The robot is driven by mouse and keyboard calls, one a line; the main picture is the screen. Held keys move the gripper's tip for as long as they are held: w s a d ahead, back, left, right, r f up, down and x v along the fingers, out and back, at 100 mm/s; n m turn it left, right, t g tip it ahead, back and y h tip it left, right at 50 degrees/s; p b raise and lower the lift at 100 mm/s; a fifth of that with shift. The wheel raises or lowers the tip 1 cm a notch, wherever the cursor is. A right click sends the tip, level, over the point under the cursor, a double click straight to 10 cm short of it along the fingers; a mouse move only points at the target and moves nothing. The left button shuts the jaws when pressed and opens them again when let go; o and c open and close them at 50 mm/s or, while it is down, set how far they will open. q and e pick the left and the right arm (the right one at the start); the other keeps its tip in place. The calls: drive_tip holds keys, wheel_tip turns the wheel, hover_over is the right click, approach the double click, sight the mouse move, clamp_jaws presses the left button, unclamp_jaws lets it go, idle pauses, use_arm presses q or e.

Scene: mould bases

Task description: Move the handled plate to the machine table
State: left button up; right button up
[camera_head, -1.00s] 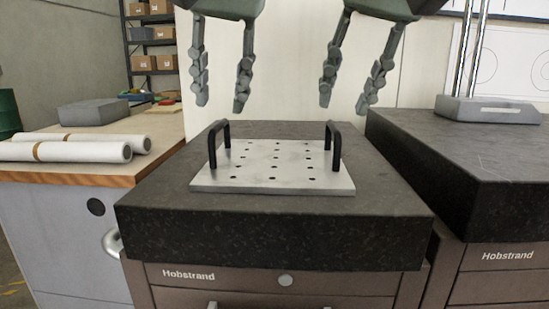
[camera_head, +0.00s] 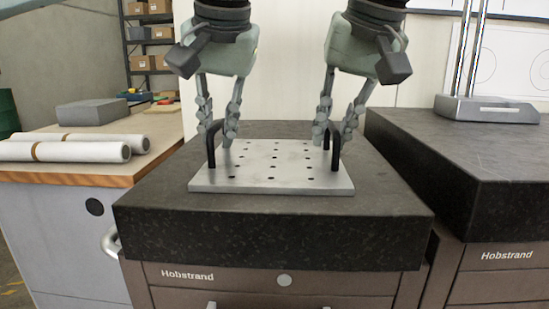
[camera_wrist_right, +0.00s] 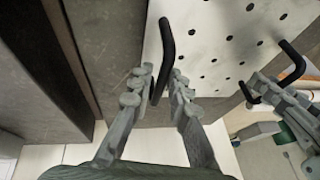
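The handled plate (camera_head: 270,180) is a flat silver plate with rows of holes and two black upright handles. It lies flat on a dark granite slab (camera_head: 270,232). My left gripper (camera_head: 218,138) is low at the left handle (camera_head: 211,152), its fingers spread. My right gripper (camera_head: 336,138) is low at the right handle (camera_head: 336,158). In the right wrist view, the right gripper's fingers (camera_wrist_right: 160,80) stand apart on either side of a black handle (camera_wrist_right: 167,45), with gaps visible. The left gripper (camera_wrist_right: 265,92) shows there near the other handle. I cannot tell which surface is the machine table.
Another granite slab (camera_head: 470,150) on a Hobstrand cabinet stands at the right, with a grey stand base (camera_head: 487,110) on it. A wooden-topped bench (camera_head: 70,178) at the left holds white rolls (camera_head: 70,148) and a grey block (camera_head: 92,112).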

use_arm(q)
clamp_jaws()
use_arm(e)
clamp_jaws()
use_arm(q)
drive_tip(key=shift+r, duration=0.25)
use_arm(e)
drive_tip(key=shift+r, duration=0.2)
